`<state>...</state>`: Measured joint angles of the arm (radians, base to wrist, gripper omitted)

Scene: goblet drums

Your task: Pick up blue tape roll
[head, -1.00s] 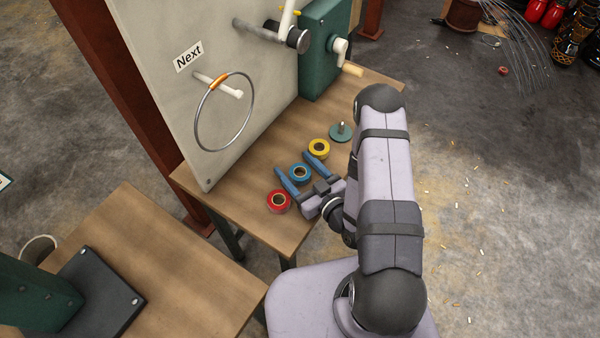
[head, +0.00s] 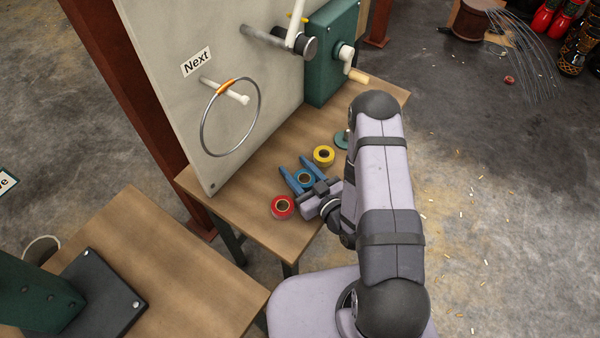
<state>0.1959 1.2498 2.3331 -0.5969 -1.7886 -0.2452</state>
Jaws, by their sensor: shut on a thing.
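The blue tape roll (head: 305,177) is on the wooden table, between a red tape roll (head: 282,207) and a yellow tape roll (head: 323,156). My gripper (head: 295,169) has its two blue fingers on either side of the blue roll and is shut on it. The gripper comes in low from the right side of the table. The roll seems to be at table height; I cannot tell if it is lifted. Part of the roll's rim is hidden by the fingers.
A green disc with a peg (head: 342,139) stands behind the yellow roll, partly hidden by my arm. An upright grey board (head: 225,130) with a metal ring (head: 205,125) on a peg borders the table's left. A green crank box (head: 332,55) stands at the back.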

